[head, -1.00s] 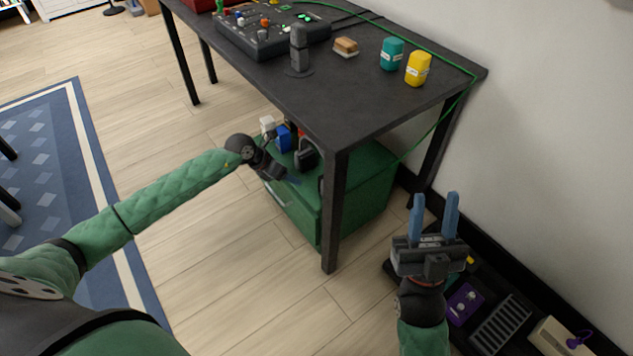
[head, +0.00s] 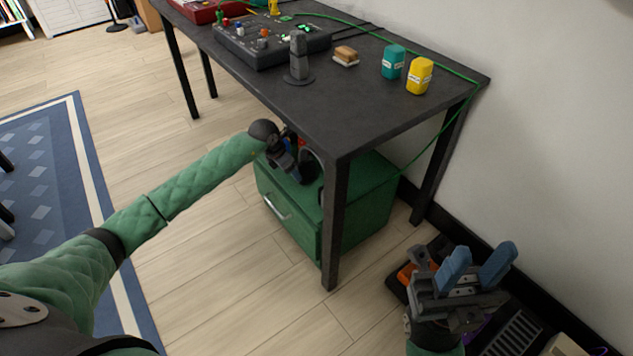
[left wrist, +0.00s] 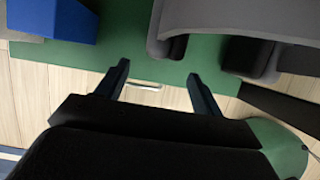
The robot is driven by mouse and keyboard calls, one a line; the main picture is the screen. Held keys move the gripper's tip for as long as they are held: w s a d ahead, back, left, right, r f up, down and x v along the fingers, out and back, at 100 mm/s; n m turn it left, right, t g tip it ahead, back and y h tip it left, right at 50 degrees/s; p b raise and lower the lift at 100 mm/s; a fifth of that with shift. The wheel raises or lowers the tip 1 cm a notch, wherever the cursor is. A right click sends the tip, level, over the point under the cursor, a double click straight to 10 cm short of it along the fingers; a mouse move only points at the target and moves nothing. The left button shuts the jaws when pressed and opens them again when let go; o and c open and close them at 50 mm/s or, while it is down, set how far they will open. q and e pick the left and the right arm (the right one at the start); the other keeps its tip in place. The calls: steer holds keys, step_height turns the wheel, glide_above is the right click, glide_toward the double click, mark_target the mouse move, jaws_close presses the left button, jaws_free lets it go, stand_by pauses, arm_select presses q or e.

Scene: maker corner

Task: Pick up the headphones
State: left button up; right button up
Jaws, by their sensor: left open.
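The headphones (head: 312,166), dark grey and black, are on top of the green drawer cabinet (head: 362,208) under the table, partly hidden by my left gripper and the table leg. In the left wrist view the headphones (left wrist: 240,18) show large at the upper right, with dark ear pads, cut off by the top edge. My left gripper (head: 290,172) is over the cabinet's front edge, just left of the headphones. Its fingers (left wrist: 157,78) are apart with nothing between them. My right gripper (head: 480,258) is open and empty, low at the right, away from the cabinet.
A blue block (left wrist: 62,18) is on the cabinet, left of my left gripper in the wrist view. The black table (head: 270,92) overhangs the cabinet, its front leg (head: 333,225) close by. Dark trays with items lie by the wall below my right gripper. Floor in front is clear.

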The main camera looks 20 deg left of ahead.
mark_target(300, 171)
arm_select(q)
steer(key=shift+w+d, duration=0.6)
steer(key=shift+w, duration=0.15)
steer(key=shift+w+d+f, duration=0.2)
steer(key=shift+d, duration=0.05)
steer(key=b+x, duration=0.1)
steer(key=x, duration=0.2)
steer(key=shift+f, duration=0.3)
steer(key=shift+w+d+f, duration=0.1)
steer(key=shift+w+f, duration=0.15)
steer(key=shift+f, duration=0.15)
